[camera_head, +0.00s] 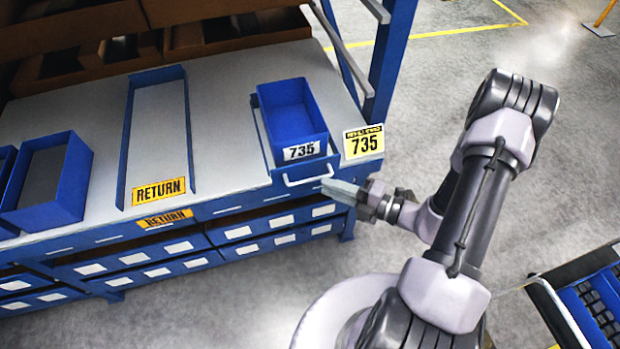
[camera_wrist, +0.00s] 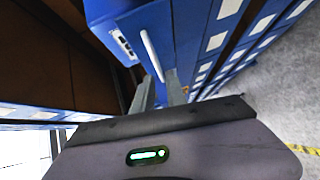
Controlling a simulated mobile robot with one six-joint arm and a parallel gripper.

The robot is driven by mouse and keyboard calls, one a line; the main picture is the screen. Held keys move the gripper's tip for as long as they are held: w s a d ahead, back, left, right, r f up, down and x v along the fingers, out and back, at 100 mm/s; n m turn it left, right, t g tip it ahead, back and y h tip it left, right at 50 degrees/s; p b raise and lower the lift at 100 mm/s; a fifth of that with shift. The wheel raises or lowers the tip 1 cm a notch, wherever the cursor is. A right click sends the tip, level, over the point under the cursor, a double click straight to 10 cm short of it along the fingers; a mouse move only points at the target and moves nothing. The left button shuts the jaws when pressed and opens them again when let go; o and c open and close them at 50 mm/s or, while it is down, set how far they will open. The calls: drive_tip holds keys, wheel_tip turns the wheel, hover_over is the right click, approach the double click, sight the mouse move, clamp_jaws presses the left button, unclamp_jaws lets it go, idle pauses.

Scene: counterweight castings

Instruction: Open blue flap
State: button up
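The blue flap (camera_head: 290,171) stands upright at the shelf's front edge, below the blue bin (camera_head: 292,110) labelled 735. It has a pale bar handle (camera_head: 303,181), which also shows in the wrist view (camera_wrist: 151,54). My gripper (camera_head: 330,187) is at the right end of this handle. In the wrist view my gripper's two fingers (camera_wrist: 161,93) are apart, with the handle's near end at the gap between them. Contact with the handle cannot be made out.
A yellow 735 sign (camera_head: 363,142) stands just right of the flap, near a blue rack post (camera_head: 389,60). A RETURN lane (camera_head: 158,130) and an empty blue bin (camera_head: 45,180) lie to the left. Labelled blue drawers (camera_head: 180,247) fill the rack below. Open floor is at right.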

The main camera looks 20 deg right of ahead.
sight(310, 180)
drive_tip(key=x, duration=0.6)
drive_tip(key=shift+w+a+b, duration=0.1)
drive_tip(key=shift+w+b, duration=0.1)
drive_tip(key=shift+b, duration=0.1)
clamp_jaws()
idle(1.0)
